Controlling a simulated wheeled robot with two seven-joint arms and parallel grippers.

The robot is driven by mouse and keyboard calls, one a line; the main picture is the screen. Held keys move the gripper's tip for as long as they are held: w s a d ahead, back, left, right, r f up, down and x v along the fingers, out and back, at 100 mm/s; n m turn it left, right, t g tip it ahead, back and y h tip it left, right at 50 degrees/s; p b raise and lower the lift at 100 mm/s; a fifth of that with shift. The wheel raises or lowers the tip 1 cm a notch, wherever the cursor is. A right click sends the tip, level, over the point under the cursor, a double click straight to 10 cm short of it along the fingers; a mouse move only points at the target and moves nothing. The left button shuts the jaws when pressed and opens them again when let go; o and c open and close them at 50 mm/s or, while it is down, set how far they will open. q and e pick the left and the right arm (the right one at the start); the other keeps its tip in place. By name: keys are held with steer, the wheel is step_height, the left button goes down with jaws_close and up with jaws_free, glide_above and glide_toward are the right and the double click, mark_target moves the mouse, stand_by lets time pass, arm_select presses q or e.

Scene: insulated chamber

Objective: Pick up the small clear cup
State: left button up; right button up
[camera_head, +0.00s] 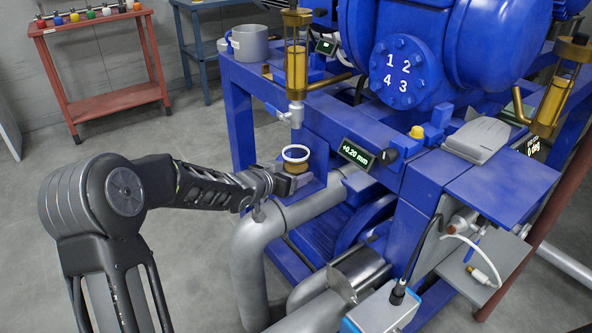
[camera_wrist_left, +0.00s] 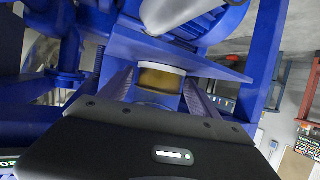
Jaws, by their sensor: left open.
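The small clear cup (camera_head: 296,154) has a white rim and amber contents low inside. It stands on a small blue ledge (camera_head: 312,187) of the blue machine, below a brass-framed sight glass and its tap. My left gripper (camera_head: 291,178) reaches in from the left and is at the cup. In the left wrist view the cup (camera_wrist_left: 161,79) sits between the two open fingers of my left gripper (camera_wrist_left: 157,88). Whether the fingers touch it cannot be told. The cup's lower part is partly hidden by the gripper. My right gripper is not in view.
The sight glass (camera_head: 296,62) with its grey tap (camera_head: 294,115) stands right above the cup. A display (camera_head: 356,155) is to the right. A thick grey pipe (camera_head: 250,262) runs below the ledge. A grey mug (camera_head: 249,42) stands behind on the blue frame.

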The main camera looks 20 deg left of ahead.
arm_select(q)
steer(key=shift+w+f, duration=0.1)
steer(key=shift+w, duration=0.25)
stand_by(0.3)
steer(key=c, duration=1.4)
steer(key=shift+s, duration=0.1)
